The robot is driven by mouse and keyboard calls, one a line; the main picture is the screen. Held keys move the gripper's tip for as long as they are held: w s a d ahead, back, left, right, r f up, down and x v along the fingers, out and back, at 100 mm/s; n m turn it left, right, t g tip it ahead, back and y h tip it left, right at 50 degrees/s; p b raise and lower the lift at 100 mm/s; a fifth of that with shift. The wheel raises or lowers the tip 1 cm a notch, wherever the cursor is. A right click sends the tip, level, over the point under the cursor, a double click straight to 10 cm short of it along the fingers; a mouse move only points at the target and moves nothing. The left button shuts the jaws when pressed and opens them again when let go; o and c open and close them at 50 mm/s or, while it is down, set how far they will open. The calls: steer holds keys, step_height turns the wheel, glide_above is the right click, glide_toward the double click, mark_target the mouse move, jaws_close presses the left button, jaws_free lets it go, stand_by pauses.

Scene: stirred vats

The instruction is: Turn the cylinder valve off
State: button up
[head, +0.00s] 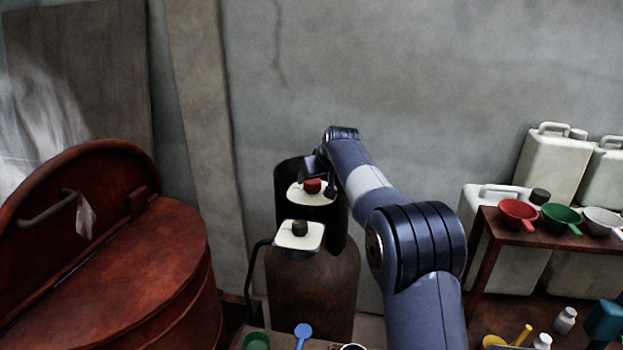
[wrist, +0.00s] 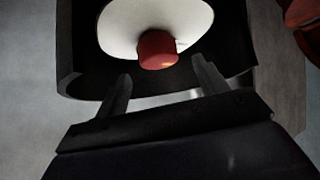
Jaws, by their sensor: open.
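The gas cylinder (head: 310,290) stands against the wall, rusty brown with a dark collar at its top. Inside the collar is a red knob (head: 312,186) on a white round plate (head: 298,195). In the wrist view the red knob (wrist: 157,49) sits on the white plate (wrist: 115,25), framed by the dark collar (wrist: 65,60). My gripper (wrist: 161,68) is open; its two fingers point at the knob, one to each side of it in the picture. Whether they touch it I cannot tell. In the head view my wrist largely hides the gripper.
A black knob (head: 299,228) on a white square plate (head: 290,240) is in front of the collar. A red lidded vat (head: 150,270) stands left. At right, a shelf (head: 493,222) holds red, green and white scoops, with white canisters (head: 552,160) behind.

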mark_target(313, 181)
steer(key=shift+p+x, duration=0.65)
steer(key=shift+x, duration=1.95)
steer(key=shift+c, duration=0.6)
steer(key=c, duration=0.9)
